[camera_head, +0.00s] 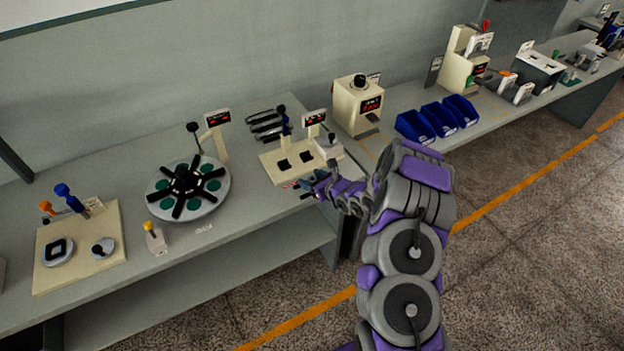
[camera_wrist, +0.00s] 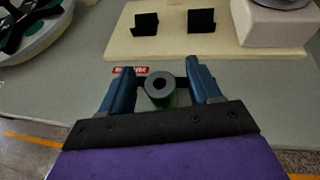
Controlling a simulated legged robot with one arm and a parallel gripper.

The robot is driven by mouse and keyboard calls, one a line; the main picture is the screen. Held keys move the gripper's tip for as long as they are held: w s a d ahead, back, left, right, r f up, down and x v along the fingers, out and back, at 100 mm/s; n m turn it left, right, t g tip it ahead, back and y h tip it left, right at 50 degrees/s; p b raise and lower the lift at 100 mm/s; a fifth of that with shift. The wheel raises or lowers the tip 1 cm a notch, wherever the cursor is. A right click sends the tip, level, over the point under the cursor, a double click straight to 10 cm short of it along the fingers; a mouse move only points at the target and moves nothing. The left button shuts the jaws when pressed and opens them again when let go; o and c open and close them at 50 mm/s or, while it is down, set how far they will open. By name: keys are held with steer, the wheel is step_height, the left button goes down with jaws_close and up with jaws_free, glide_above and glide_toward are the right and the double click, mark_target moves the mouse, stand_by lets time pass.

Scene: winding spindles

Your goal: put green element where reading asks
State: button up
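In the head view my gripper (camera_head: 303,187) is at the front edge of a beige board (camera_head: 271,174), and the element is too small to make out. The board carries two black square holders (camera_head: 284,165) (camera_head: 306,157); they show ahead of the gripper in the wrist view (camera_wrist: 146,22). A red-lit display (camera_head: 314,118) stands behind them, its reading illegible.
Left on the grey bench (camera_head: 225,235) are a round dial with green discs (camera_head: 160,205), another red display (camera_head: 217,118), a small yellow-topped block (camera_head: 155,240) and a beige board with knobs (camera_head: 110,256). Right are a beige box (camera_head: 345,105) and blue bins (camera_head: 413,127).

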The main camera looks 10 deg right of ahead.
steer(key=shift+s, duration=0.1)
steer(key=p+v, duration=0.2)
steer(key=v, duration=1)
steer(key=s+a+r+n+g+y, duration=0.25)
steer(key=a+r+n+y, duration=0.4)
steer(key=a+r, duration=0.65)
steer(key=s+a+r+n+g, duration=0.7)
steer(key=s+a+r+n, duration=0.25)
steer(key=s+n, duration=0.3)
steer(key=s+d+n+g+h, duration=0.3)
steer(key=s+n+g+h, duration=0.35)
steer(key=s, duration=1.15)
steer(key=s+d+n+t+h, duration=0.1)
steer(key=s+d+n+h, duration=0.1)
steer(key=s+d, duration=0.3)
steer(key=s+d+r+n+t+h, duration=0.1)
steer(key=s+d+h, duration=0.3)
steer(key=d, duration=0.5)
steer(key=shift+s+n+h+b, duration=0.3)
steer(key=shift+s+n, duration=0.15)
steer(key=shift+n, duration=0.4)
